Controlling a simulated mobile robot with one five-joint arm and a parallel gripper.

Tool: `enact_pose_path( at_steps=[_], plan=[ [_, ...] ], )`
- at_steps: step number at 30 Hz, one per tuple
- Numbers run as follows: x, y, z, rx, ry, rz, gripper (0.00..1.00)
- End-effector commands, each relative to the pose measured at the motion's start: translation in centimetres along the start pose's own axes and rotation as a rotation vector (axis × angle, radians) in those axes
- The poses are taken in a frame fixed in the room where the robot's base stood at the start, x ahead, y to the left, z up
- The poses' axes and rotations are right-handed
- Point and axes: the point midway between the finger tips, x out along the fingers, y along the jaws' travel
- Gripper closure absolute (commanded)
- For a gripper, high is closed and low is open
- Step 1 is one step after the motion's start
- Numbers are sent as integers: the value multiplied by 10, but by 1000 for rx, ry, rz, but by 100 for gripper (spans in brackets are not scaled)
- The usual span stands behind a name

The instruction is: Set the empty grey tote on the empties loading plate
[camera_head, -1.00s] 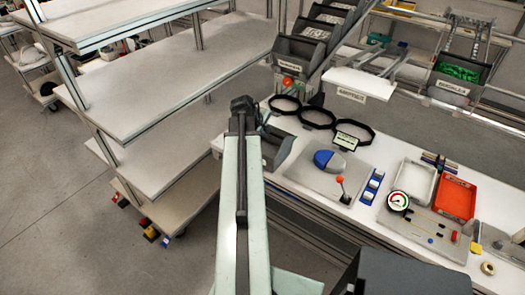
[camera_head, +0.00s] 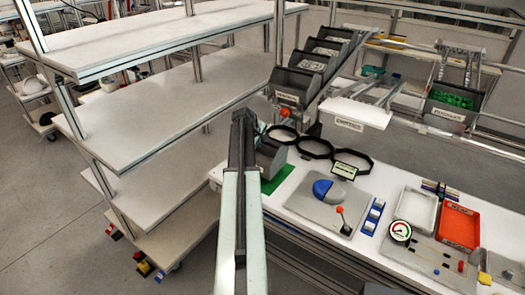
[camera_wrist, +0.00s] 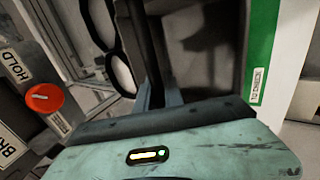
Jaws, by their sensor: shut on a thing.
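The grey tote (camera_head: 270,160) is at the left end of the white bench, partly hidden behind my arm. My gripper (camera_head: 258,131) is shut on its near left wall. In the wrist view, the fingers (camera_wrist: 158,92) pinch the tote's wall, and its bare dark inside (camera_wrist: 205,55) shows. A green patch (camera_head: 287,182) shows beside the tote; I cannot tell how far the tote is above it. The pale loading plate (camera_head: 352,112) sticks out at the rack, with a small label on its front edge that is hard to read. Its top is bare.
Grey bins (camera_head: 293,84) step up the rack left of the plate. Black rings (camera_head: 313,147), a blue and grey part (camera_head: 325,190), an upright red-knobbed lever (camera_head: 341,214) and a red tray (camera_head: 458,227) stand on the bench. A shelf unit (camera_head: 150,100) is left of my arm.

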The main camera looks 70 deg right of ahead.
Motion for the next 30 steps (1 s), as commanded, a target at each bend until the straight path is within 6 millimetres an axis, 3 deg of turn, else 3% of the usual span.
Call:
enact_pose_path(
  at_steps=[1, 6, 17, 18, 20, 30],
  plan=[
    [7, 3, -5, 0, 0, 1, 100],
    [34, -19, -3, -1, 1, 1, 100],
    [34, -20, -3, -1, 1, 0, 100],
    [33, -19, -3, -1, 1, 0, 80],
    [33, -19, -3, -1, 1, 0, 66],
    [31, -18, -4, -2, 1, 0, 66]
  ],
)
